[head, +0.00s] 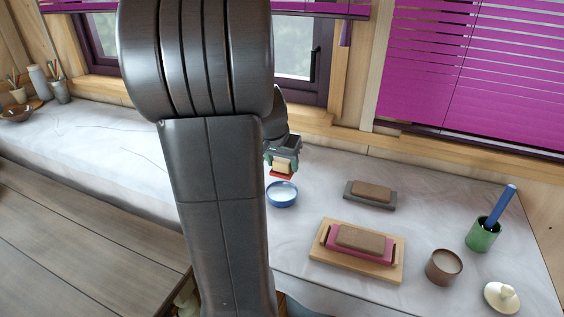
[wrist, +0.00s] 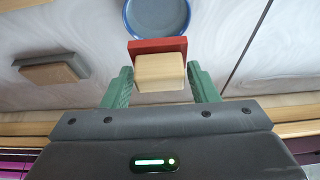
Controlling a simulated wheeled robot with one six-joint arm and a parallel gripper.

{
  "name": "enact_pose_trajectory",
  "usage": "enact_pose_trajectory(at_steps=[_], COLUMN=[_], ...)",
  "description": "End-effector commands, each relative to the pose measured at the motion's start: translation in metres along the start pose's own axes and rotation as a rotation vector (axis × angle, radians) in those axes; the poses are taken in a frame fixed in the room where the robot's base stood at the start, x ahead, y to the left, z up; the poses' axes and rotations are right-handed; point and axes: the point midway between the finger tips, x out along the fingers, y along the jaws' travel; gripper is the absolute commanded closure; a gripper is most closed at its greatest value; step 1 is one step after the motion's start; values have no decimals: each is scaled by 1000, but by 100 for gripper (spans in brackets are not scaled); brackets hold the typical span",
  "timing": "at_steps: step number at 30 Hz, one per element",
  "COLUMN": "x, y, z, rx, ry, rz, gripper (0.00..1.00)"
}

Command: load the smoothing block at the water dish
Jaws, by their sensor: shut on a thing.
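My gripper (head: 284,154) is shut on the smoothing block (head: 281,168), which has a pale wooden grip and a flat red base. In the wrist view, my green fingers (wrist: 160,84) flank the wooden grip of the block (wrist: 160,68), with the red base beyond it. The water dish (head: 282,194) is a round blue dish with a pale inside, standing on the counter. In the head view the block is just behind and above the dish. In the wrist view the block's red base borders the near edge of the dish (wrist: 157,14). Contact cannot be made out.
A brown stone on a grey base (head: 369,193) lies right of the dish. A brown block in a pink holder (head: 360,244) sits on a wooden board (head: 330,264). A brown cup (head: 443,267), green cup (head: 482,235) and pale lidded thing (head: 501,297) stand farther right.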

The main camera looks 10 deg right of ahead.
Motion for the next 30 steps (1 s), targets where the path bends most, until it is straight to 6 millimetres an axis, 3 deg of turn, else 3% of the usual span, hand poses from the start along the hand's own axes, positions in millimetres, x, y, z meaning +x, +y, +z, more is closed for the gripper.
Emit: enact_pose_trajectory(at_steps=[15, 30], x=[48, 51], y=[0, 0], z=[20, 21], rx=[0, 0], ry=[-1, 0], rz=[0, 0], gripper=[64, 64])
